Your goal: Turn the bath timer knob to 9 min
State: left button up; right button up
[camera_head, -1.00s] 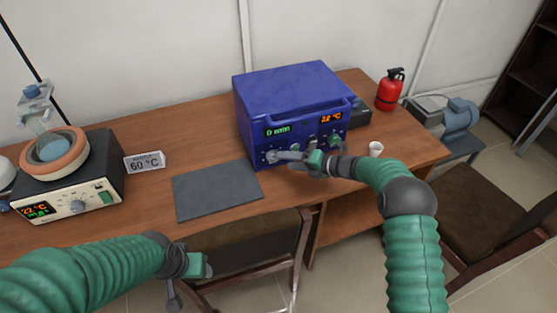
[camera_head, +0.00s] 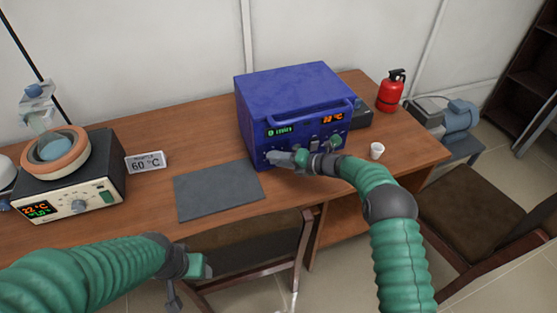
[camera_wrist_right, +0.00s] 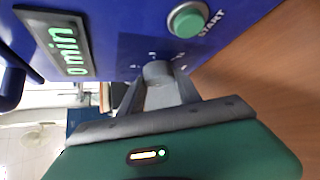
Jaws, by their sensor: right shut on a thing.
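The blue box (camera_head: 295,90) stands at the back of the table, its front panel carrying a green display and an orange temperature display. In the right wrist view the green display (camera_wrist_right: 65,45) reads what looks like 0 min. A grey knob (camera_wrist_right: 157,70) with small marks around it sits on the panel between the fingers of my right gripper (camera_wrist_right: 158,88), which is shut on it. In the head view my right gripper (camera_head: 277,158) hides this knob. My left gripper (camera_head: 174,292) hangs in front of the table, away from the box; its jaw opening is unclear.
A green START button (camera_wrist_right: 187,19) is close to my right gripper. A heating unit (camera_head: 75,180) with a clay ring and glassware stands left, beside a 60 °C sign (camera_head: 146,162). A grey mat (camera_head: 215,190), white cup (camera_head: 377,150) and red extinguisher (camera_head: 391,90) are also there.

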jog(key=shift+f, duration=0.1)
grip_shut()
jog(key=shift+f, duration=0.1)
jog(key=shift+d+f+m+b, duration=0.1)
jog(key=shift+f+m+b, duration=0.15)
jog(key=shift+b, duration=0.6)
jog(key=m+y+b, duration=0.1)
jog(key=y+b, duration=0.1)
jog(key=b, duration=0.1)
jog(key=m+y+b, duration=0.1)
jog(key=b, duration=0.3)
jog(key=shift+f+m+t+y, duration=0.3)
jog(key=shift+f+m+y, duration=0.05)
jog(key=shift+y, duration=0.05)
jog(key=shift+r+m+t+y+b, duration=0.15)
jog(key=shift+m+t+y+b, duration=0.3)
jog(key=shift+b, duration=0.65)
jog(key=shift+s+m, duration=0.1)
jog(key=shift+m, duration=0.15)
jog(key=o, duration=1.2)
grip_release()
jog(key=shift+r, duration=0.1)
